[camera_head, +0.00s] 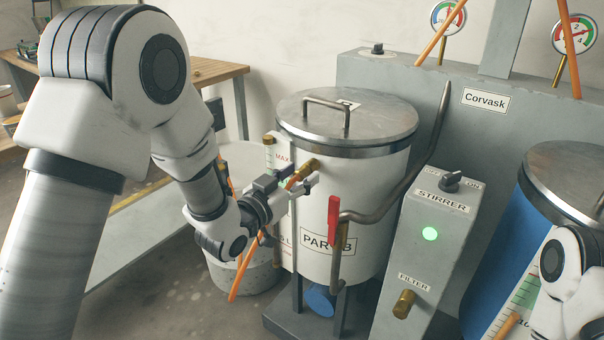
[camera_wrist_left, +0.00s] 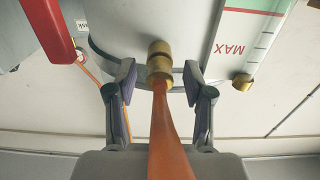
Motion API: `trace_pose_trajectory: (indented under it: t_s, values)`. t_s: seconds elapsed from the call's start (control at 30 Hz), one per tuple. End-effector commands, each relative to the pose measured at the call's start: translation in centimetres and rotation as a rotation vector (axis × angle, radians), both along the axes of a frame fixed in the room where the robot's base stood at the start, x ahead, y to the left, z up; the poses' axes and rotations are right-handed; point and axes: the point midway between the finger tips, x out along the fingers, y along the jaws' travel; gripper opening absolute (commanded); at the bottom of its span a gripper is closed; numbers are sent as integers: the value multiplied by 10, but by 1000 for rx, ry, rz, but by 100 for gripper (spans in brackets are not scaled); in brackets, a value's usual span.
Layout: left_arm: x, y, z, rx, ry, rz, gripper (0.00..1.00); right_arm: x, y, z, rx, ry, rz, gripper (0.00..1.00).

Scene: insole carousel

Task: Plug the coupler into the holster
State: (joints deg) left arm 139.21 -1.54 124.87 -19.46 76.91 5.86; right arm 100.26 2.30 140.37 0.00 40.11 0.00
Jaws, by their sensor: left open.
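The brass coupler (camera_head: 308,166) is at the end of an orange hose, in front of the white PART B tank (camera_head: 366,181). In the left wrist view the coupler (camera_wrist_left: 160,62) lies between the fingers, with the hose (camera_wrist_left: 168,130) running back toward the camera. My left gripper (camera_head: 290,182) is open around the coupler, with a gap on both sides. Whether the coupler sits in a fitting or is free at its far end, I cannot tell. No part is clearly recognisable as the holster. My right gripper is out of view.
A grey stirrer box (camera_head: 423,255) with a brass filter fitting (camera_head: 404,304) stands right of the tank. A red-handled valve (camera_head: 333,219) and bent pipe are close right of my left gripper. A gauge marked MAX and a bucket (camera_head: 262,276) are near it.

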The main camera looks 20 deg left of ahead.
Motion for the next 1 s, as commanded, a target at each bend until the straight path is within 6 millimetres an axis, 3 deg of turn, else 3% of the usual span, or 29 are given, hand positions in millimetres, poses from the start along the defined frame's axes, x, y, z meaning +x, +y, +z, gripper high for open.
trace_pose_trajectory:
  t_s: [0.77,0.9,0.93,1.0]
  values:
    - [0,0,0,0,0,0,52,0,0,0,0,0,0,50]
    - [0,0,0,0,1,0,6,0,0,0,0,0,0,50]
    - [0,0,0,0,0,0,0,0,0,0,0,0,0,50]
    - [0,0,0,0,0,0,0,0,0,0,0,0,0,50]
